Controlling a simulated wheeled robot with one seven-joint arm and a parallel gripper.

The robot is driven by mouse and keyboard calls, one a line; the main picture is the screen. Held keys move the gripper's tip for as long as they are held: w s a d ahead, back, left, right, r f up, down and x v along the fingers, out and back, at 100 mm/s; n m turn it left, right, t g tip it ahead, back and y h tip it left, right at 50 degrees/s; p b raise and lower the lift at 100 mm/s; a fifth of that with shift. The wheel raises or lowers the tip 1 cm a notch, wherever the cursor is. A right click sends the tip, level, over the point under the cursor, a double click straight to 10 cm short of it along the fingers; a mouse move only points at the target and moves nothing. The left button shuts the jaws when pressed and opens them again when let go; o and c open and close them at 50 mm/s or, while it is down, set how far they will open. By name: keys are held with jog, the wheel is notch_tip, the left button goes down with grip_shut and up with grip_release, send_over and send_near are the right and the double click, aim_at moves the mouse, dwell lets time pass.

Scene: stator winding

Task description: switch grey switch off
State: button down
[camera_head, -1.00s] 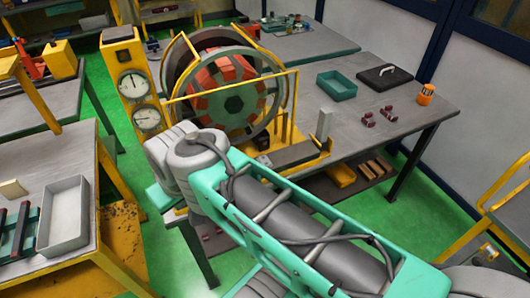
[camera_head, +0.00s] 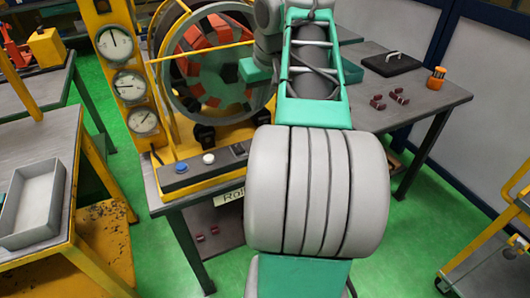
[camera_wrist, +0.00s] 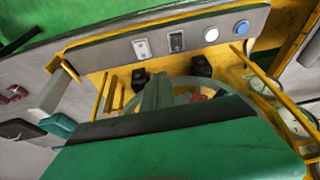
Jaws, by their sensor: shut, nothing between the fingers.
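In the wrist view a control strip carries a light grey rocker switch (camera_wrist: 141,48), a dark switch (camera_wrist: 177,41), a white button (camera_wrist: 211,34) and a blue button (camera_wrist: 241,27) in a row. My gripper (camera_wrist: 157,84) is shut and empty, its fingers pointing toward the strip, apart from the grey switch. In the head view the blue button (camera_head: 181,167), white button (camera_head: 208,158) and dark switch (camera_head: 238,150) show on the strip. My arm hides the grey switch there, and the fingertips cannot be made out. Which way the grey switch is tipped is too small to tell.
The winding machine with its round stator (camera_head: 212,65) and yellow frame stands behind the strip. A gauge column (camera_head: 122,75) rises at its left. A black case (camera_head: 392,63), dark red parts (camera_head: 378,102) and an orange holder (camera_head: 436,78) are on the table at right.

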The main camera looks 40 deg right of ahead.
jog(key=w+d+f+b, duration=0.1)
jog(key=f, duration=0.3)
jog(key=d+f+b, duration=0.2)
jog(key=f, duration=0.3)
jog(key=w+d+f+b, duration=0.1)
jog(key=f, duration=0.3)
jog(key=shift+w+d+f, duration=0.15)
jog(key=shift+w+f, duration=0.15)
jog(key=shift+r, duration=0.1)
